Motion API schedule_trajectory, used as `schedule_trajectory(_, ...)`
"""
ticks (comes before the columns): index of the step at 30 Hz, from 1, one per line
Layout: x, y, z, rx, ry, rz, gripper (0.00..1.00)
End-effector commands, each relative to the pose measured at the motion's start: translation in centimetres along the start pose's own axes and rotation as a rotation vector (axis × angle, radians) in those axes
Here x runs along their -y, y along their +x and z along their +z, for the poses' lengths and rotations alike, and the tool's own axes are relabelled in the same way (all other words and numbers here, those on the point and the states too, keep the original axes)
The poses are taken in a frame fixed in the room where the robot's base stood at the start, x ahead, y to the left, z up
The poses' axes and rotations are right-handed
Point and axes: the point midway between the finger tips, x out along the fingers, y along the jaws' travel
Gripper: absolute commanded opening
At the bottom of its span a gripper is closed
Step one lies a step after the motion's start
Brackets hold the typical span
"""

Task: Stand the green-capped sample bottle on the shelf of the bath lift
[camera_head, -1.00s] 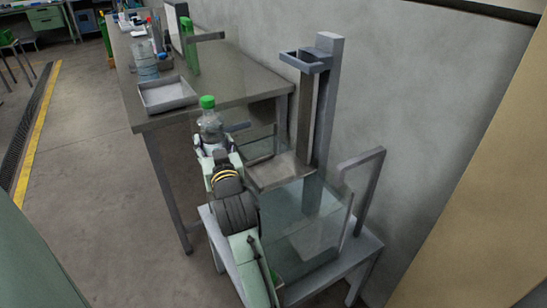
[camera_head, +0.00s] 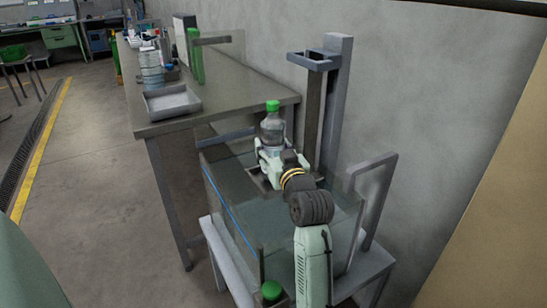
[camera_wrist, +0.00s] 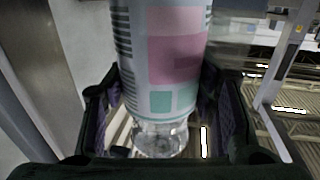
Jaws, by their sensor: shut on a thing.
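The green-capped sample bottle (camera_head: 272,130) is clear and stands upright in my gripper (camera_head: 270,150). The gripper is shut around its lower part, over the glass-walled bath (camera_head: 232,215). In the wrist view the bottle (camera_wrist: 165,50) sits between both fingers, with a pink and teal label. The bath lift (camera_head: 334,110) is a grey column with a bracket at its top, at the bath's far side. Its shelf (camera_head: 255,180) is mostly hidden behind my gripper and forearm. I cannot tell whether the bottle's base touches it.
A grey workbench (camera_head: 215,112) stands behind the bath, with a shallow tray (camera_head: 172,102), a stack of clear dishes (camera_head: 151,68) and a green bottle (camera_head: 196,62). A grey handle-like frame (camera_head: 372,170) rises at the bath's right. Open floor (camera_head: 100,180) lies to the left.

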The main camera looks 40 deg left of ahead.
Motion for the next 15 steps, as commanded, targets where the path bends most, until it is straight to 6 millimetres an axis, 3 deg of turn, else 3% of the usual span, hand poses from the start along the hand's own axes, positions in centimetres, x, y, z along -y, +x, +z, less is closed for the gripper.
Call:
schedule_trajectory(1,0.02,-0.04,0.87,-0.005,-0.001,0.0,0.03)
schedule_trajectory(14,0.0,-0.05,1.21,-0.004,-0.001,0.001,0.03)
schedule_trajectory(15,0.0,-0.01,1.25,0.0,0.0,0.001,0.55)
